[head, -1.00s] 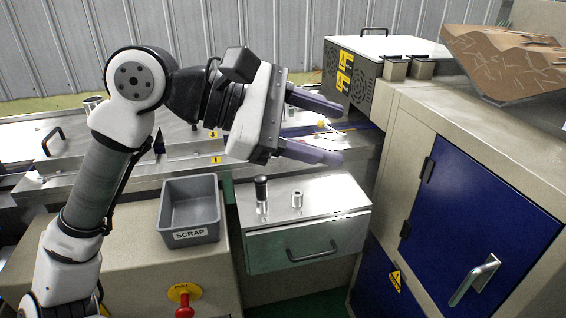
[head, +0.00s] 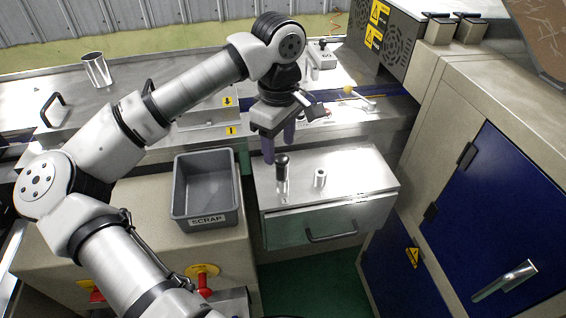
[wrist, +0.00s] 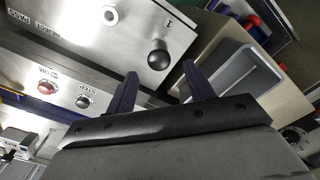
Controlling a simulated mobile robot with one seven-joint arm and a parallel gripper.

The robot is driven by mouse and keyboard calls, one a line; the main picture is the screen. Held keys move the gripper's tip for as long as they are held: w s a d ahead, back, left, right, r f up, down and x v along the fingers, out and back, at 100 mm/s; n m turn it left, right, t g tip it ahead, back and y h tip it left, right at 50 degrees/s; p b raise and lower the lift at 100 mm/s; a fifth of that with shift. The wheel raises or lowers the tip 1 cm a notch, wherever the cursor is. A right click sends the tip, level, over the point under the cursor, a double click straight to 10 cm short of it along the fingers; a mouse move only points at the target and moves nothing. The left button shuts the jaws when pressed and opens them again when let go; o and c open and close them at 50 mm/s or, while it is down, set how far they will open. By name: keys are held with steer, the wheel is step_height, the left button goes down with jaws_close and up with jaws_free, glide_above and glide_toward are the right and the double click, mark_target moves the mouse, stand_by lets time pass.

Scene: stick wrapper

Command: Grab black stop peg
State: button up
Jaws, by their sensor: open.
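The black stop peg (head: 282,172) stands upright on the left part of the metal drawer top, with a black knob on a silver shaft. In the wrist view its round black knob (wrist: 158,54) shows beyond and between my two fingers. My gripper (head: 279,150) points down, open and empty, just above and behind the peg in the head view. In the wrist view my gripper (wrist: 160,85) has its fingers spread apart, with the knob ahead of the gap. I cannot tell the exact height gap to the knob.
A short silver post (head: 320,178) stands right of the peg on the drawer top (head: 355,170). The grey scrap bin (head: 207,219) is close on the left. A blue-doored cabinet (head: 490,215) rises on the right. Red and black buttons (wrist: 47,87) show in the wrist view.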

mark_target(282, 171)
step_height(282, 171, down, 3)
steer(key=shift+r, duration=0.1)
steer(key=shift+s+d+f+p, duration=0.15)
steer(key=shift+f+p, duration=0.55)
steer(key=shift+f, duration=0.65)
steer(key=shift+s+d+f+p, duration=0.15)
steer(key=shift+f+p, duration=0.5)
steer(key=shift+f, duration=0.65)
steer(key=shift+w, duration=0.1)
steer(key=c, duration=1)
steer(key=shift+r, duration=0.1)
steer(key=shift+c, duration=0.2)
